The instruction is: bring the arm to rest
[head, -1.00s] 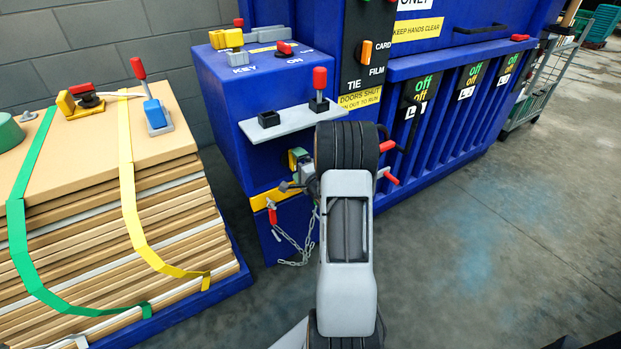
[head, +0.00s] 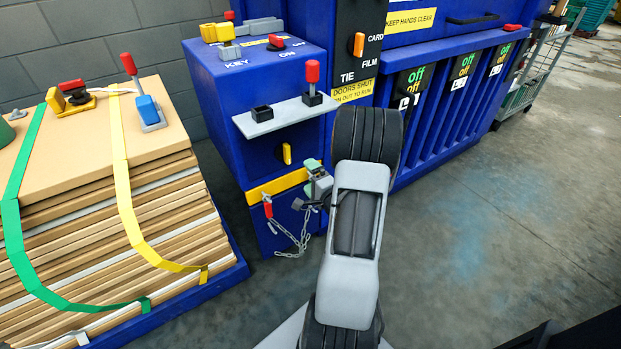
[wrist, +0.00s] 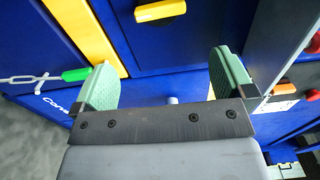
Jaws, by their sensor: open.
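My gripper (wrist: 165,85) is open and empty in the wrist view, its two green-padded fingers wide apart in front of a blue cabinet face. In the head view my gripper (head: 317,180) shows small beside the blue control cabinet (head: 225,130), partly hidden behind my grey and black arm. A yellow knob (head: 287,153) on the cabinet front is up and left of it; a yellow knob (wrist: 160,10) also shows beyond the fingers in the wrist view. I cannot tell the exact gap between gripper and cabinet.
A grey shelf (head: 262,121) with a red-topped lever (head: 312,80) juts from the cabinet above my gripper. A chain (head: 297,240) hangs below the yellow band. A strapped cardboard stack (head: 110,230) stands left. Floor (head: 480,240) at right is clear; a wire cart (head: 535,75) stands beyond.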

